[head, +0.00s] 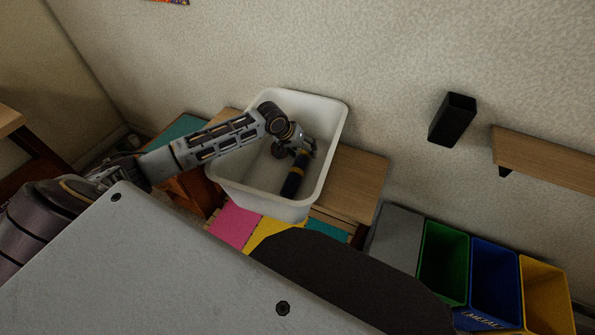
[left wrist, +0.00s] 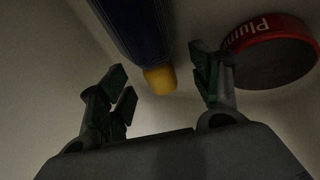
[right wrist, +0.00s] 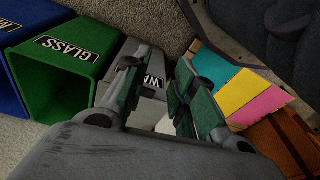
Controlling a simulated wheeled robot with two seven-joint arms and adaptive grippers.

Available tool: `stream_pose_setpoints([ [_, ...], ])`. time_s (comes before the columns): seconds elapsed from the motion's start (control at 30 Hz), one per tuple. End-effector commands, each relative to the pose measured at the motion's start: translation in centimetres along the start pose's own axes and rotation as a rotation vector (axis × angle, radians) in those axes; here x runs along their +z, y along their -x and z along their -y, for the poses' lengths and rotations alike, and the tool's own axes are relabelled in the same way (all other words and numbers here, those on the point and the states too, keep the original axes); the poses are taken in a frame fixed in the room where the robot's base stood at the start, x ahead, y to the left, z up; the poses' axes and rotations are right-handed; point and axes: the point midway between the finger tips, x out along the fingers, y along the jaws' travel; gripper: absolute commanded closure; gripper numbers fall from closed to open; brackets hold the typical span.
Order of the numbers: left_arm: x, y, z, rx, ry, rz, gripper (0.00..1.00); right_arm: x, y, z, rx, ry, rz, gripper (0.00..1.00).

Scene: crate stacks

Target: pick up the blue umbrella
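The blue umbrella (head: 292,183) is a dark blue roll with a yellow band, lying inside the white bin (head: 222,190). In the left wrist view the blue umbrella (left wrist: 137,30) comes in from the top, its yellow end pointing between my fingers. My left gripper (head: 303,148) is inside the bin at the umbrella's upper end. In its own view the left gripper (left wrist: 160,88) is open, with nothing between its fingertips. My right gripper (right wrist: 160,75) is open and empty, outside the bin; the head view does not show it.
A round can with a red rim (left wrist: 270,50) lies close beside my left gripper's right finger. The bin's walls surround that gripper. Green (head: 443,262), blue (head: 494,280) and yellow (head: 546,295) sorting bins stand at the right. A black holder (head: 452,120) is on the wall.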

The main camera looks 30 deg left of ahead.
Motion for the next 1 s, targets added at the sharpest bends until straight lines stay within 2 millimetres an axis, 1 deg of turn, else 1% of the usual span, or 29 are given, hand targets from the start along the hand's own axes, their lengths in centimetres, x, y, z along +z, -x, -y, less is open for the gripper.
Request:
stream_pose_setpoints([
  [0.03,0.0,0.0,0.0,0.000,0.000,0.000,0.47,0.0,0.0,0.0,0.000,0.000,0.000,0.73],
  [0.3,0.0,0.0,0.0,0.000,0.000,0.000,0.82,0.0,0.0,0.0,0.000,0.000,0.000,0.73],
  [0.33,0.0,0.0,0.0,0.000,0.000,0.000,0.85,0.0,0.0,0.0,0.000,0.000,0.000,0.73],
  [0.57,0.0,0.1,0.0,0.000,0.000,-0.001,0.85,0.0,0.0,0.0,0.000,0.000,0.000,0.73],
  [0.73,-0.2,0.5,-0.2,0.000,0.000,-0.001,0.85,-0.1,0.0,0.0,0.001,0.000,-0.002,0.73],
  [0.87,-0.6,1.3,-0.5,0.000,0.000,-0.002,0.85,-0.1,-0.1,-0.1,0.003,0.000,-0.003,0.73],
  [1.0,-1.1,2.6,-1.0,0.001,0.000,-0.002,0.85,0.0,-1.0,-0.3,0.007,-0.001,0.001,0.73],
])
